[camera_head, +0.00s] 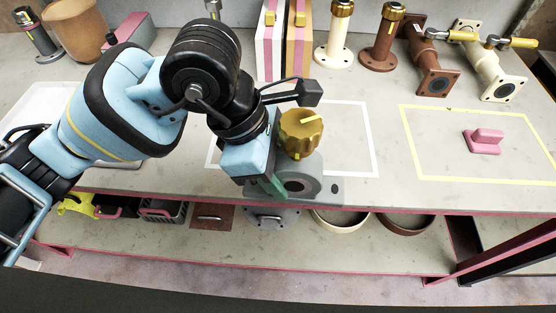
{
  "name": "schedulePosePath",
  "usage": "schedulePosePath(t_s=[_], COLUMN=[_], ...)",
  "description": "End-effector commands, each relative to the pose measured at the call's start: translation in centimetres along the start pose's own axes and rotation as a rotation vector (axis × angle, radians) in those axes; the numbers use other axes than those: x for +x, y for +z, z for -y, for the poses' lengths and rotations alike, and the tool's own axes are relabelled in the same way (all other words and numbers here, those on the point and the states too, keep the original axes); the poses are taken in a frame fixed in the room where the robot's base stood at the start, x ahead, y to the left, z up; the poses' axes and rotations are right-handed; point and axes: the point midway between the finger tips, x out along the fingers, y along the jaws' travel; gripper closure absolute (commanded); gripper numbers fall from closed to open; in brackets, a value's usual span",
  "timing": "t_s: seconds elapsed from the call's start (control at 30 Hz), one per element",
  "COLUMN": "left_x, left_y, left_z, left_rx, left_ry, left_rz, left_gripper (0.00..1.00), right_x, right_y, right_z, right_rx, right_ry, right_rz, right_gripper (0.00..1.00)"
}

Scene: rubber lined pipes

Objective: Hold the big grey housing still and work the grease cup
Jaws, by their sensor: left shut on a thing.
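The big grey housing (312,168) stands on the table near its front edge, inside a white outlined area. A dark round opening shows low on its front. The gold, ribbed grease cup (301,133) sits upright on top of the housing. My left gripper (272,186) comes in from the left and is shut on the left side of the housing, low down and below the cup. Its fingertips are partly hidden by the gripper body and the housing. My right gripper is not in view.
A pink block (485,141) lies in a yellow outlined area (437,179) to the right. Flanged pipes (382,42) and two striped boxes (297,45) stand along the back. Bins and bowls (340,219) sit on the shelf below. Table between the two outlines is clear.

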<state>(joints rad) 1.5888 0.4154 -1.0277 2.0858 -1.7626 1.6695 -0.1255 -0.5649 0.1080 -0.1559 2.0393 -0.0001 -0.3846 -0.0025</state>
Motion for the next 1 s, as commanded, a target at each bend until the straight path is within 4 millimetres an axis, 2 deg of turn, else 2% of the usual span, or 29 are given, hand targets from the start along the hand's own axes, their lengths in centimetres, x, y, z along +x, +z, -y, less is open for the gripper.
schedulePosePath(t_s=[0.27, 0.57, 1.0], left_x=[-0.1, -0.1, -0.3], left_y=[0.1, -0.1, -0.4], left_z=[-0.3, -2.2, -5.0], left_rx=[0.000, -0.001, 0.000], left_ry=[0.002, 0.002, 0.002], left_rz=[0.003, 0.003, 0.004], left_gripper=[1.00, 1.00, 1.00], right_x=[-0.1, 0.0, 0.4], right_y=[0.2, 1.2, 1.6], right_z=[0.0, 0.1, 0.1], right_rx=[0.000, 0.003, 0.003], right_ry=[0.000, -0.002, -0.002], right_rz=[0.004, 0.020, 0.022], right_gripper=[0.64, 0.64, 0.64])
